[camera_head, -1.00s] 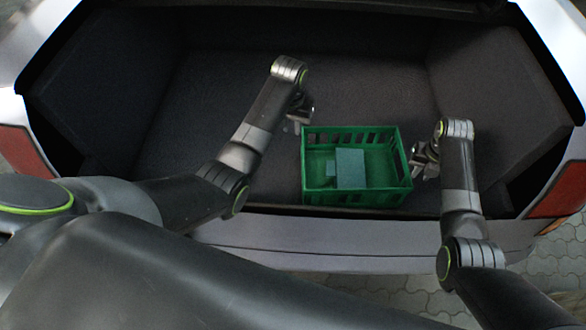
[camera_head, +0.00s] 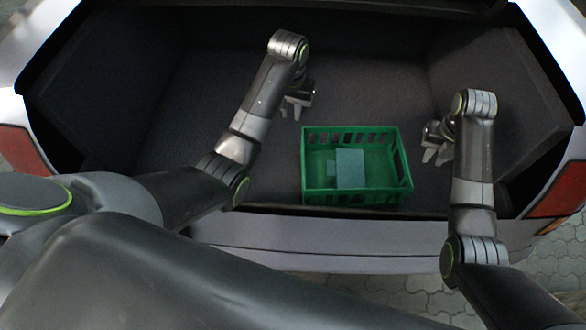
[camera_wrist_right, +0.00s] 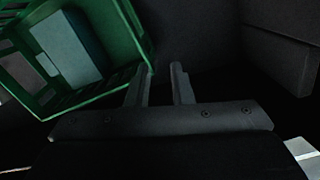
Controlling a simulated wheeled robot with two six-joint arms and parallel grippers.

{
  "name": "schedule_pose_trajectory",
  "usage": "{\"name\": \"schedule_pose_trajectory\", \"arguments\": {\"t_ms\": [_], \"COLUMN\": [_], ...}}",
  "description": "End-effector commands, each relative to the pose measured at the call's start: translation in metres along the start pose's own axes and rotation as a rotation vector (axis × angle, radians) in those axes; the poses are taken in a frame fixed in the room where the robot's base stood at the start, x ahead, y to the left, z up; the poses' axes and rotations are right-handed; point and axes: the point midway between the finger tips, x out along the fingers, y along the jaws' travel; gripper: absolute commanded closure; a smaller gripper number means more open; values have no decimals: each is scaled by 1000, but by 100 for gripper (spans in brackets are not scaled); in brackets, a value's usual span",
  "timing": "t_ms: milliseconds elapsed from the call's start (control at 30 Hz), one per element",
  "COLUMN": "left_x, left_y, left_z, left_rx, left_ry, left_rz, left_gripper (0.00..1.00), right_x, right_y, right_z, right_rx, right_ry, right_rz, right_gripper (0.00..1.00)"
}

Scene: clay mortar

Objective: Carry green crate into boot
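The green crate (camera_head: 356,196) sits upright on the boot floor near the sill, inside the boot (camera_head: 215,130). It also shows at the upper left of the right wrist view (camera_wrist_right: 120,22). A grey-green box-like item (camera_head: 350,168) lies in it. My left gripper (camera_head: 291,112) is above and left of the crate's far left corner, apart from it, its fingers parted and empty. My right gripper (camera_head: 437,156) is right of the crate, apart from it. In the right wrist view its two fingers (camera_wrist_right: 160,85) are parted with nothing between them.
The boot sill and bumper (camera_head: 330,250) run along the front, close to the crate. Dark side walls (camera_head: 495,95) rise left and right. The boot floor behind the crate is clear. Grey paving (camera_head: 400,297) shows below the bumper.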

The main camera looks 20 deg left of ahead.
Motion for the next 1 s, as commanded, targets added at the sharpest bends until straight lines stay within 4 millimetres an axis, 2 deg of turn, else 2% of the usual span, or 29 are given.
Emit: {"name": "schedule_pose_trajectory", "arguments": {"t_ms": [100, 200, 833, 933, 1000], "left_x": [0, 0, 0, -7, -19], "left_y": [0, 0, 0, 0, 0], "left_z": [0, 0, 0, -1, -2], "left_rx": [0, 0, 0, 0, 0], "left_ry": [0, 0, 0, 1, 1], "left_rz": [0, 0, 0, 0, 0], "left_gripper": [80, 80, 80, 80, 80], "right_x": [-19, -28, -33, -40, -52], "right_y": [0, 0, 0, 0, 0], "right_z": [1, 0, 0, 0, 2], "right_rx": [0, 1, 1, 1, 1], "right_ry": [-2, 0, 1, 0, 0], "right_rz": [0, 0, -1, -1, -1], "right_gripper": [80, 80, 80, 80, 80]}}
